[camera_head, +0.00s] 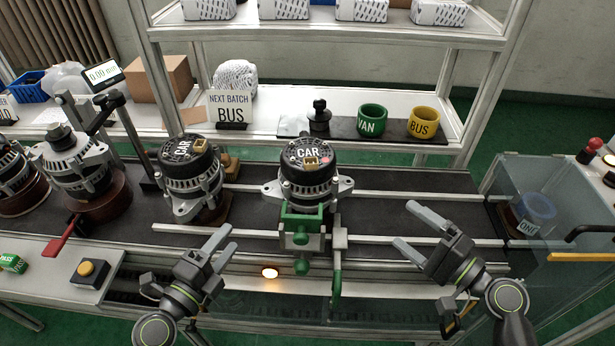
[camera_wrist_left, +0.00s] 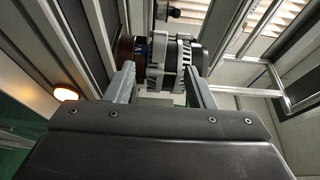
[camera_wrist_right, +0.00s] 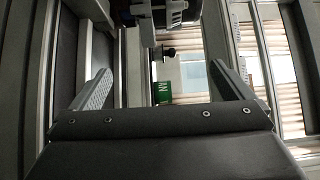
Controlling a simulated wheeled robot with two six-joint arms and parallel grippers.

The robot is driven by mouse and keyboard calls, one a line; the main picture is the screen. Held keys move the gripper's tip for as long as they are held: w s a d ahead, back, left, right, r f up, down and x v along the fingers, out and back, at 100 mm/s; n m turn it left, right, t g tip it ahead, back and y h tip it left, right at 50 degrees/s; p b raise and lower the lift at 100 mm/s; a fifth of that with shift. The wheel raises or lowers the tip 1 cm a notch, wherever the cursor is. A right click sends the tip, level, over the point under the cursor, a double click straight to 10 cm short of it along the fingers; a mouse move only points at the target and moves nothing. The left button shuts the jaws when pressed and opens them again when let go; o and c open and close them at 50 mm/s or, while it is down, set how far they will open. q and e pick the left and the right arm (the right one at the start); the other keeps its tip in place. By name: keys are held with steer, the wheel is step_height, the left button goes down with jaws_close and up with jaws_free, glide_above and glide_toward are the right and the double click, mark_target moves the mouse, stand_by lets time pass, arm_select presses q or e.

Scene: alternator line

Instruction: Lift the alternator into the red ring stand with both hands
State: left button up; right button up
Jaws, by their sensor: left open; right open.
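A silver alternator with a black "CAR" cap (camera_head: 308,170) stands upright in a green clamp fixture (camera_head: 302,235) at the middle of the dark conveyor. My left gripper (camera_head: 231,238) is open and empty, in front and left of it. In the left wrist view an alternator (camera_wrist_left: 172,65) shows beyond the open fingers. My right gripper (camera_head: 403,224) is open and empty, to the right of the alternator and apart from it. An alternator's lower part (camera_wrist_right: 170,12) shows at the top of the right wrist view. I cannot clearly identify a red ring stand; dark red round bases (camera_head: 105,207) show under alternators at left.
Another "CAR" alternator (camera_head: 190,172) and more units stand left on the belt. The shelf behind holds a green "VAN" ring (camera_head: 372,121), a yellow "BUS" ring (camera_head: 424,123) and a "BUS" sign (camera_head: 231,108). A clear-walled bin (camera_head: 565,245) stands right. The belt right of the middle alternator is clear.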

mark_target(263, 196)
arm_select(q)
steer(key=x, duration=1.7)
steer(key=shift+w, duration=0.1)
arm_select(e)
steer(key=x, duration=1.7)
steer(key=shift+w+f, duration=0.1)
